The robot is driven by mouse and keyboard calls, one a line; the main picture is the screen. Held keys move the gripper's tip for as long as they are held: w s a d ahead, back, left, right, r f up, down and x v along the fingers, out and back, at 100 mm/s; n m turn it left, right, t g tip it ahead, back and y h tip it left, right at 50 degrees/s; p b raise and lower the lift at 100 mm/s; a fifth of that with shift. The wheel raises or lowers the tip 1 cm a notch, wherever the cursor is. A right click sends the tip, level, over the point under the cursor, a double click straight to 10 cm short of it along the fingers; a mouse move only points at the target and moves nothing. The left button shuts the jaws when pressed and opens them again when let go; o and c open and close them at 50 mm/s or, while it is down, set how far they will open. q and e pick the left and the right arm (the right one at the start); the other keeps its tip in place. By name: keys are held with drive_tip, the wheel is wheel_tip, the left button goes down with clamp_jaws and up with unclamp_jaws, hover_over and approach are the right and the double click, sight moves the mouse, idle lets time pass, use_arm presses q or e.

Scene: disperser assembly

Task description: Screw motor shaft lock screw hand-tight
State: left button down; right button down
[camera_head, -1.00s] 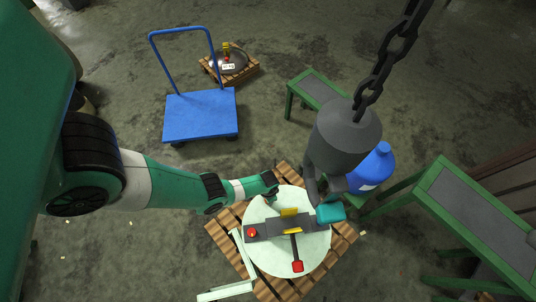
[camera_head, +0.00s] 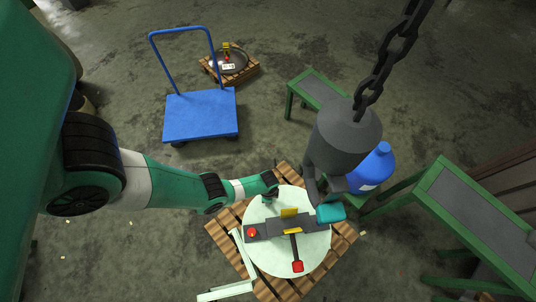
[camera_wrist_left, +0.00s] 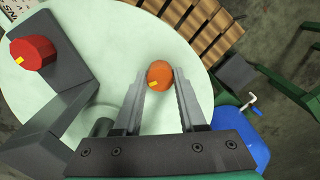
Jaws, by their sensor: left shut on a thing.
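My left gripper (camera_wrist_left: 158,82) is shut on an orange round screw head (camera_wrist_left: 159,74) with a yellow mark, seen between its fingertips in the left wrist view. In the head view my left gripper (camera_head: 269,196) is over the upper left edge of a pale round lid (camera_head: 262,262); the screw is hidden there. The grey motor (camera_head: 343,137) hangs on a chain above the right side of the lid. What the screw sits in is not visible.
A dark bar with a red knob (camera_head: 252,232) lies across the lid, with another red knob (camera_head: 297,266) below. The lid is over a wooden pallet (camera_head: 344,238). A blue drum (camera_head: 372,168) and green-framed benches (camera_head: 483,222) stand right; a blue cart (camera_head: 200,114) stands behind.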

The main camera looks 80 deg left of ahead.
idle(0.3)
use_arm(q)
drive_tip(key=shift+c, duration=2.3)
unclamp_jaws()
wheel_tip(320, 180, up, 12)
drive_tip(key=p, duration=1.1)
drive_tip(key=shift+f+p, duration=0.15)
drive_tip(key=shift+p, duration=0.2)
